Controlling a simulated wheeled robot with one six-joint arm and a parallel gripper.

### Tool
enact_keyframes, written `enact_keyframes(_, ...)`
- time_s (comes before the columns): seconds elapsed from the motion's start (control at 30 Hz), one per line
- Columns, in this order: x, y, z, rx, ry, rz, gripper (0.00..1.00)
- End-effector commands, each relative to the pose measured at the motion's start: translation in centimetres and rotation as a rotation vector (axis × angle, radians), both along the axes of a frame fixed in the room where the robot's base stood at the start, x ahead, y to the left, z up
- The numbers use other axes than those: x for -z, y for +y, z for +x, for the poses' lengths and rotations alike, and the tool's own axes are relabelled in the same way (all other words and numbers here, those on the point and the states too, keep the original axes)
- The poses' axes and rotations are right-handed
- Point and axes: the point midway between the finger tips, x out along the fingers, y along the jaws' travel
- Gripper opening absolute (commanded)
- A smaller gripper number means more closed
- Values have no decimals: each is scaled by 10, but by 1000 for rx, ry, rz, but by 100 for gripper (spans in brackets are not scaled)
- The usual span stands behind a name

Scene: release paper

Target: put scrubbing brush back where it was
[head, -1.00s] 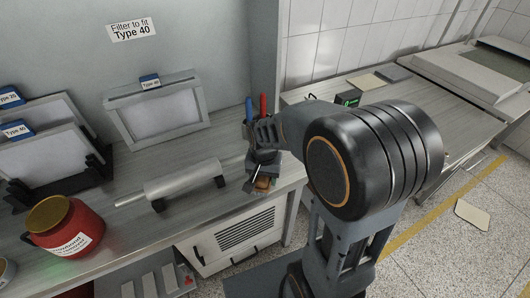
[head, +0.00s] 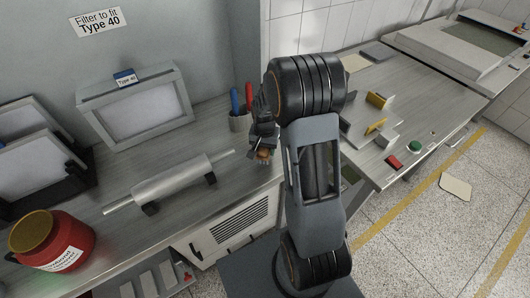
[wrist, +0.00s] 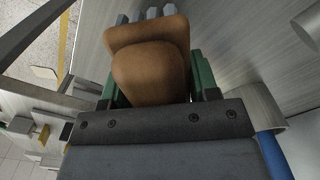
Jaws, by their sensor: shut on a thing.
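My gripper (head: 262,146) is shut on the scrubbing brush (head: 263,155), whose brown, rounded body shows only in small part in the head view. In the wrist view the brush (wrist: 150,68) fills the upper middle between the green-sided fingers (wrist: 152,92), with grey finger-like parts beyond it. The gripper is at the right end of the grey bench (head: 225,185), just right of a pen cup (head: 240,123). I cannot tell whether the brush touches the bench. Its bristles are not clear.
A metal roller (head: 175,178) on black supports lies left of the gripper. A framed screen (head: 140,105) and a red jar (head: 55,243) stand farther left. A second table (head: 400,125) at right carries yellow pieces (head: 376,100), a red block (head: 393,162) and a green button (head: 414,147).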

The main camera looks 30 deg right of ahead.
Motion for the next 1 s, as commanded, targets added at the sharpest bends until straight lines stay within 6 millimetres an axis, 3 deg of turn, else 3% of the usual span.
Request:
enact_keyframes(0.23,12,-7,7,2,1,1,33)
enact_keyframes(0.5,42,-8,8,1,1,0,33)
enact_keyframes(0.97,48,-7,8,1,0,0,33)
enact_keyframes(1.0,47,-7,8,1,0,0,58)
